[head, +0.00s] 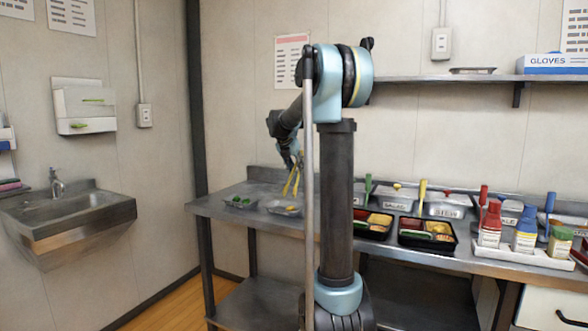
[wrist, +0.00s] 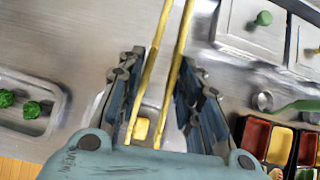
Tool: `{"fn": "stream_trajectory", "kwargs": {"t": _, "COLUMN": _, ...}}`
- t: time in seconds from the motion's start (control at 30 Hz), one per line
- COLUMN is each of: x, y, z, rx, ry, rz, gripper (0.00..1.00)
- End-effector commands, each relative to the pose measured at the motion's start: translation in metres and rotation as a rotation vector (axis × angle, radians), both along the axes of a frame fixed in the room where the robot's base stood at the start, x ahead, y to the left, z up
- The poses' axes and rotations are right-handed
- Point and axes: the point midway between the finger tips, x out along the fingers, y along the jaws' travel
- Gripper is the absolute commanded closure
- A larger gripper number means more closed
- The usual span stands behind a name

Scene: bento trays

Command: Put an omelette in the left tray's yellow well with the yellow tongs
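My gripper (head: 292,160) holds the yellow tongs (head: 291,181), which hang down over the left part of the steel counter. In the wrist view the two yellow tong arms (wrist: 172,70) run apart between my gripper's fingers (wrist: 155,105). A yellow omelette piece (wrist: 141,128) shows between the tong arms, over a small metal dish (head: 283,209); I cannot tell whether the tongs touch it. The left black tray (head: 356,232) stands right of my arm, partly hidden by it. Its yellow well (head: 380,218) is at the back right; it also shows in the wrist view (wrist: 280,146).
A metal dish with green pieces (head: 241,202) stands left of the omelette dish. A second black tray (head: 428,247) stands right of the left tray. Lidded metal containers (head: 446,211) line the back. A white rack of bottles (head: 520,256) is further right.

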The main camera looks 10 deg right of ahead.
Motion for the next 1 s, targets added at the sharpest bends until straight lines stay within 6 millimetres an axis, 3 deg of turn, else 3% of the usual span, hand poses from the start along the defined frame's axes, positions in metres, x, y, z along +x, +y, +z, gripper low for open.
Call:
{"fn": "stream_trajectory", "kwargs": {"t": 0.7, "x": -0.003, "y": 0.001, "z": -0.028, "rx": 0.000, "ry": 0.000, "rz": 0.001, "gripper": 0.70}}
{"fn": "stream_trajectory", "kwargs": {"t": 1.0, "x": -0.003, "y": 0.002, "z": -0.030, "rx": 0.000, "ry": 0.000, "rz": 0.002, "gripper": 0.70}}
